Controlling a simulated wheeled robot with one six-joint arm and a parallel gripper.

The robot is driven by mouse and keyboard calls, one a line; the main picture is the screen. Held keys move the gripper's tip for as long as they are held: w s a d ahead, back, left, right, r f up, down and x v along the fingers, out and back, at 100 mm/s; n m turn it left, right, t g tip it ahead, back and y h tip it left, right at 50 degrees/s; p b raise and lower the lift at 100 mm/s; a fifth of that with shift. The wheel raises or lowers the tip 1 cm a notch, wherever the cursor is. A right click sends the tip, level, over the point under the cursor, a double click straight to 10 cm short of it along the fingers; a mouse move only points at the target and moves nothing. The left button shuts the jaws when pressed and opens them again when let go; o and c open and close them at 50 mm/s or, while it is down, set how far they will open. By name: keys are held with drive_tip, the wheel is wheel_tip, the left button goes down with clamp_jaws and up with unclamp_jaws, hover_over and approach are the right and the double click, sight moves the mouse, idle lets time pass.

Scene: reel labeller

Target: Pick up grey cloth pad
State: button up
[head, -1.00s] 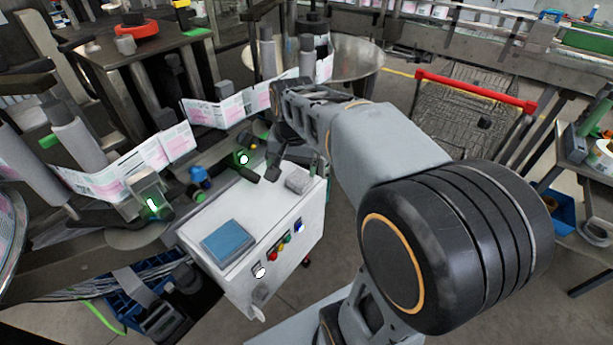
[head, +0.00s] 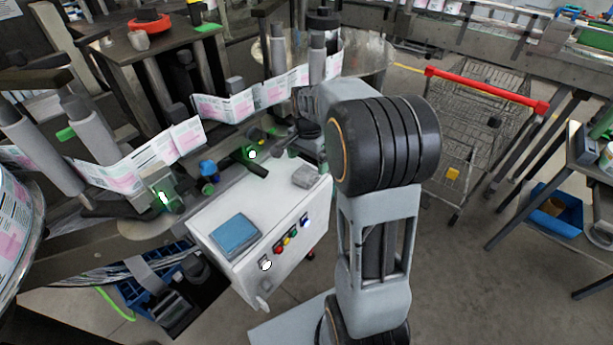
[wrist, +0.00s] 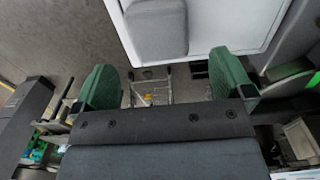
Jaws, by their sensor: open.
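The grey cloth pad (head: 306,176) lies flat on the far right part of the white cabinet top (head: 273,197). In the head view my gripper is mostly hidden behind my arm, near the pad.
A cart with a red handle (head: 485,90) stands to the right, with open floor between.

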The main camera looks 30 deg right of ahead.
sight(307, 171)
drive_tip(key=shift+a+f+p, duration=0.2)
drive_tip(key=shift+f+p, duration=0.2)
drive_tip(key=shift+f, duration=2.2)
drive_tip(key=c, duration=1)
drive_tip(key=shift+r, duration=0.55)
wheel_tip(307, 171, up, 2)
drive_tip(key=shift+r, duration=0.15)
drive_tip(key=s+d+r+b, duration=0.2)
drive_tip(key=s+d+r, duration=0.5)
drive_tip(key=s, duration=0.5)
wheel_tip(307, 171, up, 3)
drive_tip(key=shift+d+f, duration=0.2)
